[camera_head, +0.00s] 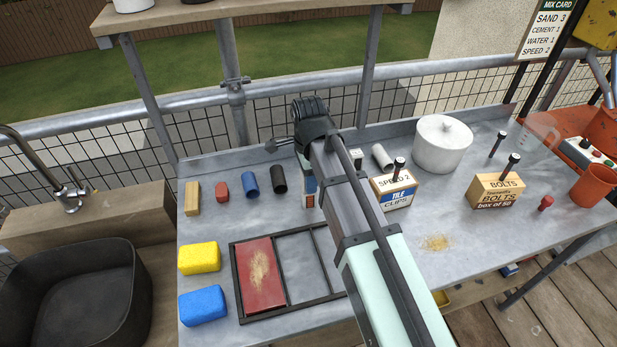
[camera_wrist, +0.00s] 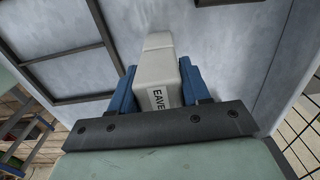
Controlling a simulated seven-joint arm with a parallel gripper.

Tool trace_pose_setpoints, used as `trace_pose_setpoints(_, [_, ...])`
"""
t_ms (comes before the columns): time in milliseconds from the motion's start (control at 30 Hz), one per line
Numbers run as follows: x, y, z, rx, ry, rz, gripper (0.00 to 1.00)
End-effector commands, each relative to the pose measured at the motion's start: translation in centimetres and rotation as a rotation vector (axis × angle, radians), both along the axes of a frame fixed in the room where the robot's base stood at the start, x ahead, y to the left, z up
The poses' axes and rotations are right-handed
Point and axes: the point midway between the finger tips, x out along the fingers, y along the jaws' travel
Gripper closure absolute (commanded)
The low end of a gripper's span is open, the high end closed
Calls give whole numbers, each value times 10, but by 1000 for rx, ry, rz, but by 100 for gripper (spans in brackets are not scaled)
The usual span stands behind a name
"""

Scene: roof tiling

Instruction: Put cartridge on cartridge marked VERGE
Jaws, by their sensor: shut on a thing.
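My gripper (camera_wrist: 160,70) shows in the wrist view with its blue fingers on both sides of a pale grey-white cartridge (camera_wrist: 164,66). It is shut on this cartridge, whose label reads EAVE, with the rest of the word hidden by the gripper. In the head view my gripper is mostly hidden behind my arm, over the middle of the bench. A small white piece with a dark mark (camera_head: 357,158) stands just right of my arm; its lettering is too small to read. I cannot make out a VERGE label in either view.
The grey bench (camera_head: 450,205) holds a black frame (camera_head: 325,262) with a red tile (camera_head: 261,275). A white lidded pot (camera_head: 442,145), clips box (camera_head: 394,187), bolts box (camera_head: 494,190) and pale cylinder (camera_head: 382,157) stand right. Yellow (camera_head: 199,258) and blue (camera_head: 203,305) sponges lie left.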

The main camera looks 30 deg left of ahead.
Motion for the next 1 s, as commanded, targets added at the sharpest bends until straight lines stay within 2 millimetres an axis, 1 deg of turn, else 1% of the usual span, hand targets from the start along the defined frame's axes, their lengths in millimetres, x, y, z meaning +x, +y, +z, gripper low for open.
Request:
trace_pose_setpoints(400, [0,0,-5,1,-1,0,84])
trace_pose_setpoints(433, [0,0,-5,1,-1,0,52])
trace_pose_setpoints(600, [0,0,-5,1,-1,0,36])
trace_pose_setpoints(700, [0,0,-5,1,-1,0,28])
trace_pose_setpoints(1000, [0,0,-2,1,-1,0,28])
